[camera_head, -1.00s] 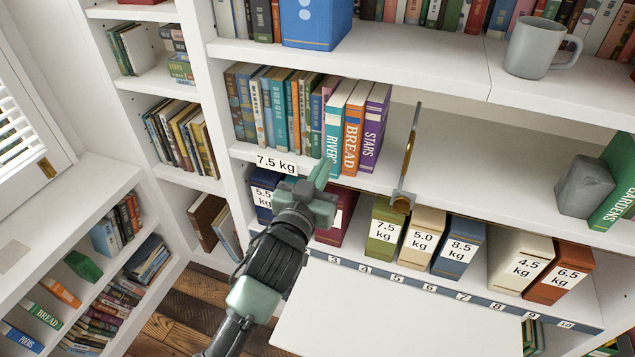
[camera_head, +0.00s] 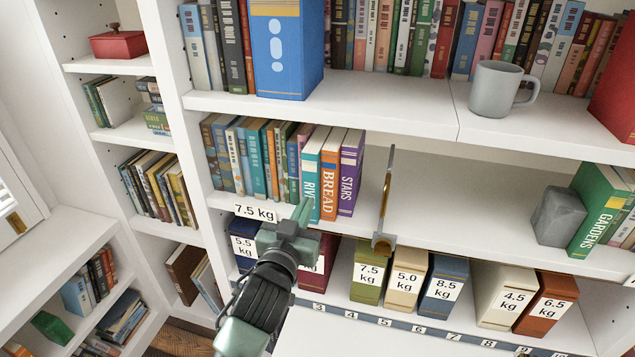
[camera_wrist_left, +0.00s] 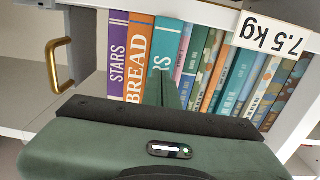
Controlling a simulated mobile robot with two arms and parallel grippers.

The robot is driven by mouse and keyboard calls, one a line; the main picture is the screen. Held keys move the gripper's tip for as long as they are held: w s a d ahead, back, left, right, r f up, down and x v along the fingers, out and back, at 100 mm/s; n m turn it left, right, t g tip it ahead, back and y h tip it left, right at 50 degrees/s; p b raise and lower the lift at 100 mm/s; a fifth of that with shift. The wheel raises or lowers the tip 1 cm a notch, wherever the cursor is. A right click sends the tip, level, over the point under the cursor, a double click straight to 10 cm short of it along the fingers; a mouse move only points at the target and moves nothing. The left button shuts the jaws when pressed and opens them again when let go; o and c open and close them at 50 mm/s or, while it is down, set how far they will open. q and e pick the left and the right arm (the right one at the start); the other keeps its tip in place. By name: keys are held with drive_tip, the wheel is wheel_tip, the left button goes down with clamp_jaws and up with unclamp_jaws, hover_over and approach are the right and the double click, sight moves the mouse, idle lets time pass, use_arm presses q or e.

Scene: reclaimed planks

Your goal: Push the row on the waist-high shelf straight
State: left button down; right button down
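A row of books stands upright on the waist-high shelf (camera_head: 440,215). At its right end are the teal RIVERS book (camera_head: 311,165), the orange BREAD book (camera_head: 329,185) and the purple STARS book (camera_head: 350,178). These three look taller than the mixed books (camera_head: 250,160) on their left. My left gripper (camera_head: 303,212) is in front of the RIVERS spine near its bottom and hides part of its title. In the left wrist view its fingers (camera_wrist_left: 161,92) look shut together with nothing between them. Whether they touch the spine I cannot tell. My right gripper is out of view.
A thin upright panel with a brass handle (camera_wrist_left: 58,65) stands right of STARS, with a gap. Farther right are a grey block (camera_head: 558,218) and the green GARDENS book (camera_head: 598,212). Weight-labelled boxes, such as a green one (camera_head: 367,285), stand below. A mug (camera_head: 495,88) stands above.

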use_arm(q)
drive_tip(key=shift+w+d, duration=0.15)
drive_tip(key=shift+w, duration=0.35)
drive_tip(key=shift+w+d, duration=0.1)
drive_tip(key=shift+w, duration=0.2)
drive_tip(key=shift+b+x, duration=0.4)
drive_tip(key=shift+x, duration=1.1)
drive_tip(key=shift+s, duration=0.1)
drive_tip(key=p+v, duration=0.2)
drive_tip(key=v, duration=0.2)
drive_tip(key=shift+f, duration=0.1)
